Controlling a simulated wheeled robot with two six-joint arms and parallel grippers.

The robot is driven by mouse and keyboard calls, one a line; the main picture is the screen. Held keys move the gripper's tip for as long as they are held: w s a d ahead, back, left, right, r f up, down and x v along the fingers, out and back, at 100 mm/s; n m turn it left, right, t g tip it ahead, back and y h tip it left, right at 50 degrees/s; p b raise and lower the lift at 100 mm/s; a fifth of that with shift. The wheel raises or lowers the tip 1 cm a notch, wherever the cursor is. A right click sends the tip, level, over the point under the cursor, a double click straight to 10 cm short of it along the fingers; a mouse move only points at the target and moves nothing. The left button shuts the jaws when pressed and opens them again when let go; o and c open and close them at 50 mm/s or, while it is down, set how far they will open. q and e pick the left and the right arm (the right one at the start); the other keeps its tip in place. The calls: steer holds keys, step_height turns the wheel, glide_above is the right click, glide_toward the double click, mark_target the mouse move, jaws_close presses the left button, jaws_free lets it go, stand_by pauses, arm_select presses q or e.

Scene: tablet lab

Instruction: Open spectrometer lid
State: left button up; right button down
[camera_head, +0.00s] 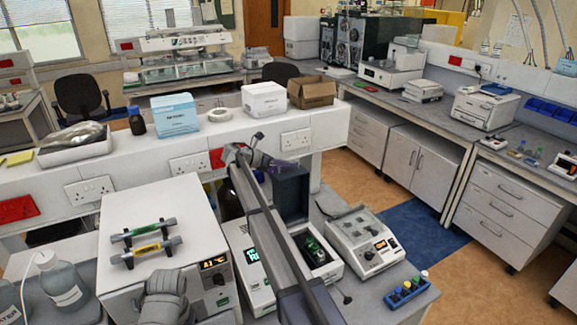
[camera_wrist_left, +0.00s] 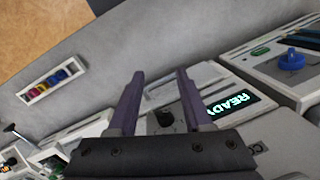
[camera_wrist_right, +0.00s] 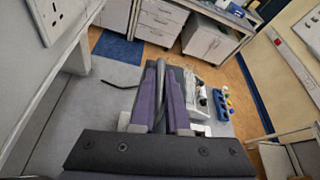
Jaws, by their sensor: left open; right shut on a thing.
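The spectrometer is a white unit with a lit green display (camera_head: 252,256) and an open compartment (camera_head: 318,250) with dark and green parts inside. Its dark lid (camera_head: 291,192) stands roughly upright at the back of the compartment. My right gripper (camera_head: 284,167) is at the top of the lid, shut; in the right wrist view my right gripper (camera_wrist_right: 160,78) closes on a grey bar-like part, apparently the lid's. My left gripper (camera_wrist_left: 160,76) is open and empty above a unit whose display (camera_wrist_left: 231,103) reads READY; the head view shows only its wrist, at lower left.
A white box instrument (camera_head: 150,230) with two coloured tubes stands left of the spectrometer. A smaller instrument (camera_head: 362,240) and a blue vial rack (camera_head: 407,291) stand to the right. A white shelf ledge (camera_head: 230,130) with sockets runs behind. Some bench is bare near the rack.

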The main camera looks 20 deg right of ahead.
steer(key=shift+w, duration=0.2)
steer(key=c, duration=1.2)
jaws_free()
steer(key=shift+a+r, duration=0.1)
steer(key=shift+a, duration=0.05)
steer(key=p+v, duration=0.3)
steer(key=v, duration=0.4)
steer(key=shift+a, duration=0.3)
steer(key=shift+s, duration=0.15)
